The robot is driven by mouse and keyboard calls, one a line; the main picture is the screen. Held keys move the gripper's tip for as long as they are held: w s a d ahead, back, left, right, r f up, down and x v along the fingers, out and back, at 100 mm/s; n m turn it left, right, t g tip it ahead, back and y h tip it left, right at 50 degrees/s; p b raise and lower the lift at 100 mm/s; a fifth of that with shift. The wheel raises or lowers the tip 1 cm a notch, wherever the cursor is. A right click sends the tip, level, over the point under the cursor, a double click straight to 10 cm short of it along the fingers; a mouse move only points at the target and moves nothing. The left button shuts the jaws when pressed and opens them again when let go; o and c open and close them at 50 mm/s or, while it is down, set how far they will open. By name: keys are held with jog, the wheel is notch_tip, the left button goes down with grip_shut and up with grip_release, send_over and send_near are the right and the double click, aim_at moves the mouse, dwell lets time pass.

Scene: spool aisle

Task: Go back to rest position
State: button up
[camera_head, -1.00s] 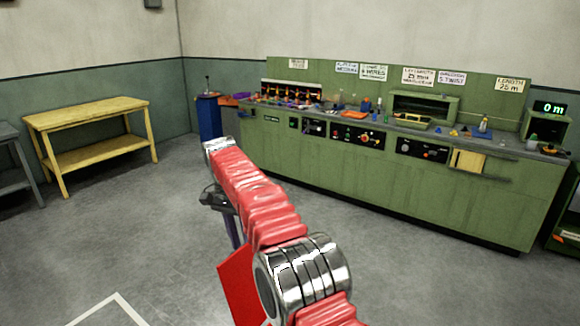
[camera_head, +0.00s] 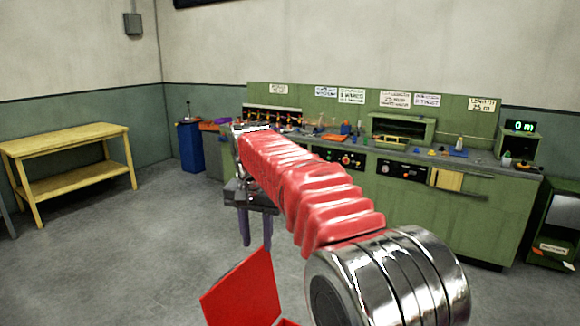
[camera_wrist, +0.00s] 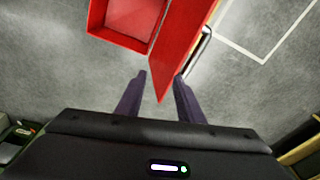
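My gripper (camera_head: 257,232) hangs below the end of my red-sleeved arm in the head view, pointing down over open floor in front of the bench. In the wrist view its two dark purple fingers (camera_wrist: 161,80) stand apart, with no held object between them. The gripper is open and empty. A red panel and red box of mine show below and beyond the fingers in the wrist view.
A long green workbench (camera_head: 468,210) with small parts on top runs along the back wall. A yellow wooden table (camera_head: 70,139) stands at the left, and a blue bin (camera_head: 191,147) at the bench's left end. Grey floor (camera_head: 130,255) lies clear between them.

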jog(key=s+d+r+n+t, duration=0.1)
jog(key=s+d+r, duration=0.1)
jog(key=s+d, duration=0.6)
jog(key=s+d+r+n+t, duration=0.1)
jog(key=s+d+r, duration=0.1)
jog(key=s+d, duration=0.55)
jog(key=s+d+f, duration=0.2)
jog(key=s+f, duration=0.1)
jog(key=s, duration=0.2)
jog(key=s+d+f+t, duration=0.1)
jog(key=s+d+f, duration=0.2)
jog(key=s, duration=0.3)
jog(key=s+d+f+n+t, duration=0.1)
jog(key=s+d+f, duration=0.2)
jog(key=s, duration=0.2)
jog(key=shift+s+d+f, duration=0.15)
jog(key=shift+s+f, duration=0.05)
jog(key=shift+f, duration=0.2)
